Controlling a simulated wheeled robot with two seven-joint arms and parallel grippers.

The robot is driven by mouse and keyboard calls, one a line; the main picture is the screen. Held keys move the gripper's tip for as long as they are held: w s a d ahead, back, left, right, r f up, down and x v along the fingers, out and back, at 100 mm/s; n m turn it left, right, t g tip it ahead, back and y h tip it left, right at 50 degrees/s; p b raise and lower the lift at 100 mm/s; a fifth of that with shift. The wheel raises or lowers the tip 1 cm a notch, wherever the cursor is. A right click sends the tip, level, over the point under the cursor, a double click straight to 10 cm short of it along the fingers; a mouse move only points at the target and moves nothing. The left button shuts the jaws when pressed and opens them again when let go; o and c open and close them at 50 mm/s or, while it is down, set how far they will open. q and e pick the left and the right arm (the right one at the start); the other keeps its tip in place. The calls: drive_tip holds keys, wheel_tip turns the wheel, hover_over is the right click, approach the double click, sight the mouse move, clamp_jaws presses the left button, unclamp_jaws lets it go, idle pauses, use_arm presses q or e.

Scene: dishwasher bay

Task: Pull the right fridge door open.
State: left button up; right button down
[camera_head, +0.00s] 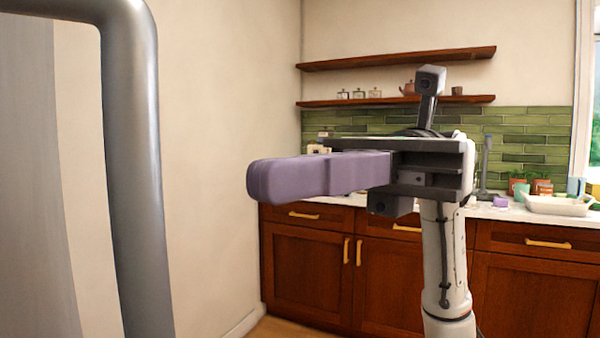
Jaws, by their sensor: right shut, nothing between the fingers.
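A thick grey metal bar handle (132,170) stands upright close to me at the left, its top bending left. Behind it, a grey panel (35,190), seemingly the fridge door, fills the left edge. Only part of the door shows, and I cannot tell how far it stands open. My right gripper (262,180) is in the middle, its purple fingers pointing left toward the handle. The fingers are shut and empty, with a visible gap in the picture between their tips and the bar. My left gripper is not in view.
A beige wall (225,80) stands behind the handle. Wooden cabinets (308,265) with a white counter run along the back right. A white tray (555,205) sits on the counter. Two wooden shelves (400,58) hang above. The space between handle and gripper looks clear.

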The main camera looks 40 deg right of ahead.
drive_tip(key=c, duration=2.5)
unclamp_jaws()
drive_tip(key=o, duration=0.8)
drive_tip(key=shift+c, duration=0.2)
drive_tip(key=shift+d, duration=0.1)
drive_tip(key=d, duration=1)
drive_tip(key=shift+w, duration=0.35)
drive_tip(key=shift+c, duration=0.4)
